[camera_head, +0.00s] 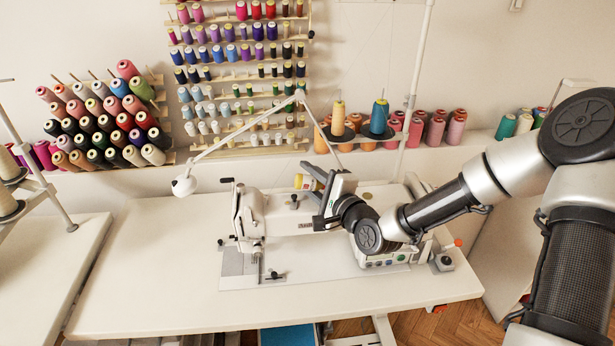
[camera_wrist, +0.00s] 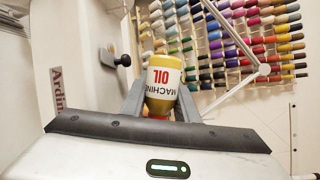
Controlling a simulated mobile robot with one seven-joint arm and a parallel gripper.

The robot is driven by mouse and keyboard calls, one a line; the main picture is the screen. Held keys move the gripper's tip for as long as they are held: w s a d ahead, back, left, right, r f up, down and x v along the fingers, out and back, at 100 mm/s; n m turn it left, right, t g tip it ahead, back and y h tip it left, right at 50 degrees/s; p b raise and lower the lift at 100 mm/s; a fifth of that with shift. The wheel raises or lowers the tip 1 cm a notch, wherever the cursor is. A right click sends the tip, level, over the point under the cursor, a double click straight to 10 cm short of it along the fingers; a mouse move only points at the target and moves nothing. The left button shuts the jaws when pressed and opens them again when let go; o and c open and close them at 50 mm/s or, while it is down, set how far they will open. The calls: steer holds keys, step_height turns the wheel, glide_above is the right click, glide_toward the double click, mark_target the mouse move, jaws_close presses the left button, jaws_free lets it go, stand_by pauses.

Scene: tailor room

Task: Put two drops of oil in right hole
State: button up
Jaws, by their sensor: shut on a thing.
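My gripper (camera_head: 308,178) is shut on a small machine oil bottle (camera_head: 298,181), held above the top of the white sewing machine (camera_head: 306,219). In the wrist view the bottle (camera_wrist: 163,82) sits between the two grey fingers. It has a yellowish body and a white label with red "OIL" lettering, which reads upside down. Its tip is hidden behind the fingers and my gripper's body. The machine's head with the needle is at its left end. The right hole cannot be made out in either view; my arm covers the right part of the machine.
A white lamp (camera_head: 184,186) on a jointed arm reaches over the table left of the machine. A thread stand with cones (camera_head: 379,116) rises behind it. Spool racks (camera_head: 243,75) cover the wall. The white table (camera_head: 150,285) is clear at the left and front.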

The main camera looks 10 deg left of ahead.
steer(key=shift+a+f+n+h, duration=0.15)
steer(key=shift+n+h, duration=0.25)
steer(key=shift+n, duration=0.4)
steer(key=shift+f+n+g+h, duration=0.3)
steer(key=shift+f+n+h, duration=0.15)
steer(key=shift+n, duration=0.25)
